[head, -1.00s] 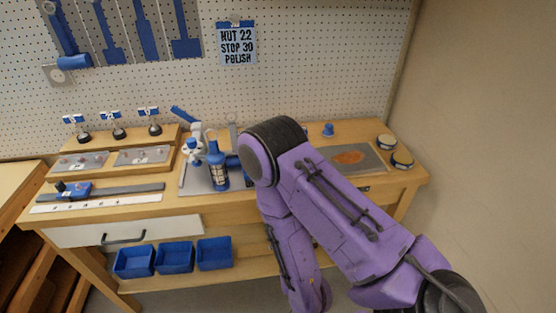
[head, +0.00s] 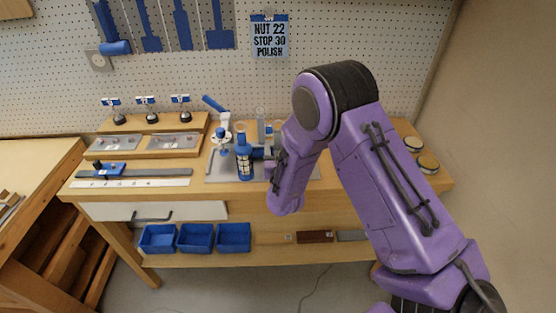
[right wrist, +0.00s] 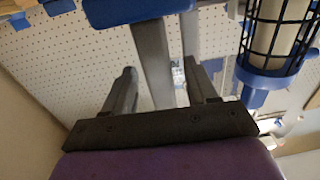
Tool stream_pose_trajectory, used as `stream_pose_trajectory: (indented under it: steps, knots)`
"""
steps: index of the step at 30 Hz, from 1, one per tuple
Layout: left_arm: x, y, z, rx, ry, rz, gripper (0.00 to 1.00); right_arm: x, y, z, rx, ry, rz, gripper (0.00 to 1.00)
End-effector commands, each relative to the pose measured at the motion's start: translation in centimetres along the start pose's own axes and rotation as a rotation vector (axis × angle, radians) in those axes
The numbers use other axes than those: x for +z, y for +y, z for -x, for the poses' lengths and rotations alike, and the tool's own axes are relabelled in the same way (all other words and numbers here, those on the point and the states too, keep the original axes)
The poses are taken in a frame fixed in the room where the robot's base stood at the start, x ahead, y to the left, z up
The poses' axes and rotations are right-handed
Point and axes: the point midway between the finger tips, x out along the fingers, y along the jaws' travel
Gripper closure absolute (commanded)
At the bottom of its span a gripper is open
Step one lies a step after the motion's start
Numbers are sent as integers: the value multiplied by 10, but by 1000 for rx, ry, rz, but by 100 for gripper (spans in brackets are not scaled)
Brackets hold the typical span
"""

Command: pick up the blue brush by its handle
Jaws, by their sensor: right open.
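I cannot make out the blue brush for certain. In the right wrist view, a flat grey bar (right wrist: 153,60) runs from a blue block (right wrist: 135,10) between the fingers of my right gripper (right wrist: 161,68); it may be the brush's handle. The fingers are apart and do not visibly touch the bar. In the head view, my right gripper (head: 269,163) is small and partly hidden by my purple forearm, just right of the blue lantern. A grey upright (head: 261,124) stands behind it. My left gripper is out of view.
The blue caged lantern (head: 245,162) stands close beside the gripper and also shows in the right wrist view (right wrist: 284,28). A white and blue item (head: 221,142) stands left of it. The pegboard (head: 350,45) is behind the bench. Blue bins (head: 195,239) sit below.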

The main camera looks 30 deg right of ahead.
Motion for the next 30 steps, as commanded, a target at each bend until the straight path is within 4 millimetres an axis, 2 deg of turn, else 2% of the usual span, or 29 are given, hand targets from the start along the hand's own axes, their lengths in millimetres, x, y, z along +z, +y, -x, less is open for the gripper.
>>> stream_pose_trajectory:
  steps: [6, 7, 12, 23, 26, 30]
  knots:
    - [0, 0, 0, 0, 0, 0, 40, 1, 0, -2, -1, -1, 1, 43]
    - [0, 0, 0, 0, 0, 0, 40, 1, 0, -2, -1, -1, 1, 46]
    - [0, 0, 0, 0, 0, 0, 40, 1, 0, -2, -1, -1, 1, 100]
    - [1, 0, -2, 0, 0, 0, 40, -1, 0, -2, -1, 0, 0, 100]
    - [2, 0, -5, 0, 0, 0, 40, -8, 0, -3, -1, 2, -1, 100]
    - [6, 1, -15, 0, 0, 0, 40, -30, 0, -3, -1, 5, -3, 100]
